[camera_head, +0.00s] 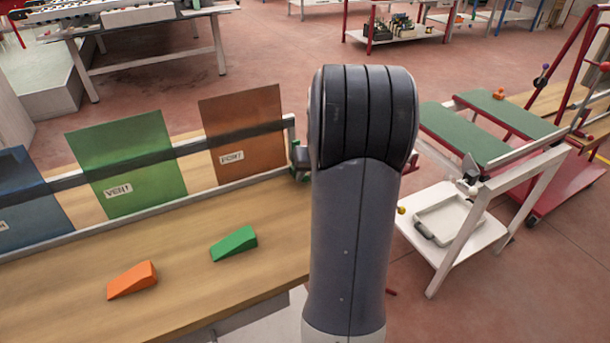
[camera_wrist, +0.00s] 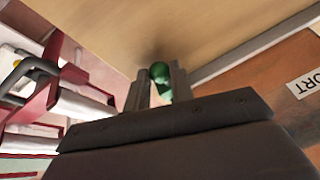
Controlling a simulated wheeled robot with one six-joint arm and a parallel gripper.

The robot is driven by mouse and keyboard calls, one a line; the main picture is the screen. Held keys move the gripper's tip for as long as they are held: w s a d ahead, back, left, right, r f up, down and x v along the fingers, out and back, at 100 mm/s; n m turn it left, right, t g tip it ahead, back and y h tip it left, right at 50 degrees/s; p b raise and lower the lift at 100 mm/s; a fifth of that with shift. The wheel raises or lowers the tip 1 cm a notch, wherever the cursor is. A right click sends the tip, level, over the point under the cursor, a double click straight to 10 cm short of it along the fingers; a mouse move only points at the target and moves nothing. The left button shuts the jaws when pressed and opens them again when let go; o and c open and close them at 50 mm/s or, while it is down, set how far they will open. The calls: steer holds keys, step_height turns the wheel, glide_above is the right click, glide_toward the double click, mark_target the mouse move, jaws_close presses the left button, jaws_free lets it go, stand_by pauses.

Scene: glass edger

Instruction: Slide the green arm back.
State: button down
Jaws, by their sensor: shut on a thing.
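My gripper (camera_wrist: 159,88) shows in the wrist view with its two dark fingers shut around a small green rounded end, which I take for the green arm (camera_wrist: 160,72). Only this end shows between the fingers; the rest is hidden. In the head view my own arm covers most of this spot. Only a small dark and green bit shows left of my arm, at the right end of the rail.
A green panel (camera_head: 128,172) and a brown panel (camera_head: 243,131) lean at the rail over the wooden bench (camera_head: 190,268). A green wedge (camera_head: 233,244) and an orange wedge (camera_head: 132,280) lie on the bench. A white cart (camera_head: 458,245) stands at the right.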

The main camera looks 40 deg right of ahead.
steer(key=c, duration=1.2)
jaws_free()
steer(key=shift+d, duration=0.25)
steer(key=v, duration=1.1)
steer(key=shift+f, duration=0.15)
steer(key=x, duration=1)
steer(key=shift+w+a+f, duration=0.1)
steer(key=shift+f, duration=0.1)
steer(key=shift+w+a+f, duration=0.15)
steer(key=shift+w+a, duration=0.1)
steer(key=shift+a, duration=0.4)
